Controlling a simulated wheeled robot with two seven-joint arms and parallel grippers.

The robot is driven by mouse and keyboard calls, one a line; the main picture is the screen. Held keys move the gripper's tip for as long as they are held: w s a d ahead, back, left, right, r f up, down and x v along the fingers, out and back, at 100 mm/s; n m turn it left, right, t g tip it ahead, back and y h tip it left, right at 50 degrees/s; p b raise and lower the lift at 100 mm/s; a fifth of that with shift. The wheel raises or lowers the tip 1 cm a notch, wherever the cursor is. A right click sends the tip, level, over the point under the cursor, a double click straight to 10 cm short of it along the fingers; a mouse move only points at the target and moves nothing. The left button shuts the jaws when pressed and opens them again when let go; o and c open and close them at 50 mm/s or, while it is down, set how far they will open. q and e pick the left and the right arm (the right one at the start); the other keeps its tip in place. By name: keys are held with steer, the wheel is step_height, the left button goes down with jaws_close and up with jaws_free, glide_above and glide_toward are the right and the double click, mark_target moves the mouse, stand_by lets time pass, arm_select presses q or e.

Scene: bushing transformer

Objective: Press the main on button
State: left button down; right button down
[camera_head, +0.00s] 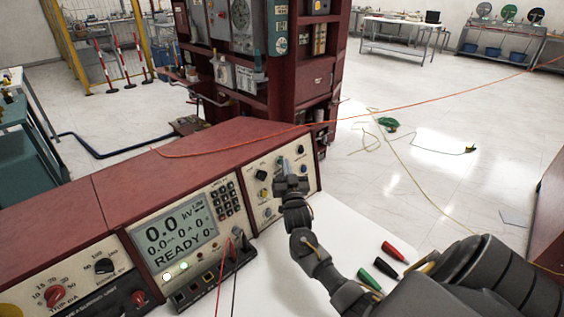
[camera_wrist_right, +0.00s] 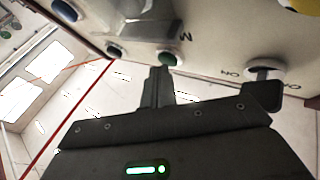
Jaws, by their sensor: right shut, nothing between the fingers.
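The red test console has a cream front panel whose right section (camera_head: 262,178) carries several knobs and buttons. My right gripper (camera_head: 291,184) is shut and empty in front of this section and hides part of it. I cannot read a label naming the main on button. My left gripper is out of view.
The console display (camera_head: 176,236) reads READY. Red and black leads hang from sockets below it. Red, black and green probes (camera_head: 394,252) lie on the white table beside my right arm.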

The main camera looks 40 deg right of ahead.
steer(key=shift+s+r+p, duration=0.2)
steer(key=shift+s+p, duration=0.25)
steer(key=shift+s, duration=0.3)
steer(key=s+p, duration=0.2)
steer(key=s, duration=0.1)
steer(key=s+r+p, duration=0.1)
steer(key=shift+s+d, duration=0.25)
steer(key=shift+s, duration=0.15)
stand_by(1.3)
